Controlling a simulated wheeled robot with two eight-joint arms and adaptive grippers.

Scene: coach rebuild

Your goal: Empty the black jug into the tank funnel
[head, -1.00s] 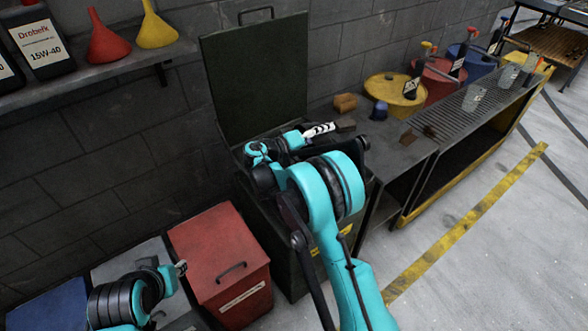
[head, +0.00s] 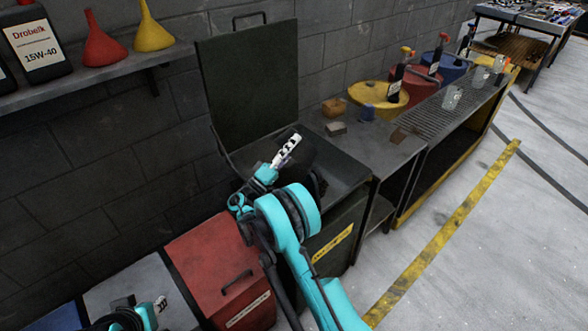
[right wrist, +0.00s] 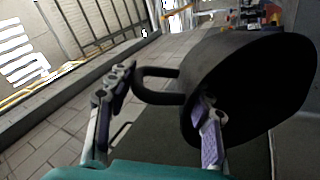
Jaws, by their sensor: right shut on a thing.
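The black jug (right wrist: 250,75) fills the right of the right wrist view, tilted, with its looped handle toward my fingers. My right gripper (right wrist: 165,105) is shut on the jug, with one finger by the handle and the other against the body. In the head view my right gripper (head: 288,150) is over the open dark metal tank (head: 345,172). There the jug blends into the dark interior and is hard to make out. No tank funnel can be told apart. My left gripper (head: 160,304) is low at the left, too small to read.
The tank's raised lid (head: 250,85) stands behind my right arm. A red bin (head: 220,260) is left of the tank. A red funnel (head: 103,42) and a yellow funnel (head: 153,30) stand on the shelf. A bench with a sponge (head: 334,107) and drums lies to the right.

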